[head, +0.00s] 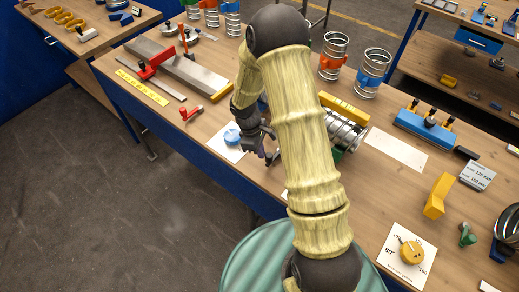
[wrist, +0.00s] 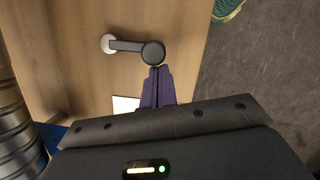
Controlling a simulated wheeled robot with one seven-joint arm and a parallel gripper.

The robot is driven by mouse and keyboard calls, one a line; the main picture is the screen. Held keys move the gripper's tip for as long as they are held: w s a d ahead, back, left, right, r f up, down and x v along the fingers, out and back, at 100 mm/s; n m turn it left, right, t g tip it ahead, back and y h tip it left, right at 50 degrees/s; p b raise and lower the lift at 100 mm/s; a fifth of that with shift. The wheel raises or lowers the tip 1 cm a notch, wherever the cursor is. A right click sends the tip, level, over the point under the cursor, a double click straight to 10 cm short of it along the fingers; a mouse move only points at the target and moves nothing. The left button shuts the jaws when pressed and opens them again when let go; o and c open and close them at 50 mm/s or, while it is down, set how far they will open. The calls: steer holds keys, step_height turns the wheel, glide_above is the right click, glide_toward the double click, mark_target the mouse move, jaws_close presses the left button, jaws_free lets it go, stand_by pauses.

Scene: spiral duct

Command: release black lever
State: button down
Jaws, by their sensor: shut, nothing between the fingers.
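The black lever (wrist: 130,46) shows in the wrist view above the wooden bench top. A round black knob is at its right end and a pale round piece at its left end. My gripper (wrist: 158,70) is shut and empty, its purple-grey fingers together. The fingertips are right at the knob's lower edge in the picture; I cannot tell whether they touch it. In the head view my gripper (head: 265,153) is low over the front of the bench, left of my arm. I cannot make out the lever there.
A ribbed metal duct (head: 347,129) lies on the bench behind my arm and shows at the left of the wrist view (wrist: 12,125). A blue round piece (head: 232,135) sits on a white sheet left of my gripper. A green ribbed drum (head: 240,262) stands before the bench.

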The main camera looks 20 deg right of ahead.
steer(key=shift+s+d+n, duration=0.1)
steer(key=shift+s+n, duration=0.15)
steer(key=shift+n, duration=0.05)
steer(key=shift+s+d+n+t+b, duration=0.15)
steer(key=shift+s+d+n+b, duration=0.2)
steer(key=shift+n, duration=0.35)
steer(key=shift+s+d+n+t+b, duration=0.15)
steer(key=shift+s+n+b, duration=0.1)
steer(key=shift+s+n, duration=0.35)
steer(key=s+n, duration=0.1)
steer(key=s+d+n+b, duration=0.1)
steer(key=shift+d+n+t+h, duration=0.2)
steer(key=shift+n+t+h, duration=0.1)
steer(key=shift+n+t, duration=0.1)
steer(key=d+n, duration=0.1)
steer(key=n, duration=0.1)
steer(key=s+d+n+t+b, duration=0.1)
steer(key=n, duration=0.1)
steer(key=shift+s+d, duration=0.15)
steer(key=shift+d, duration=0.2)
steer(key=shift+s+d, duration=0.15)
steer(key=shift+d, duration=0.4)
steer(key=shift+b, duration=0.3)
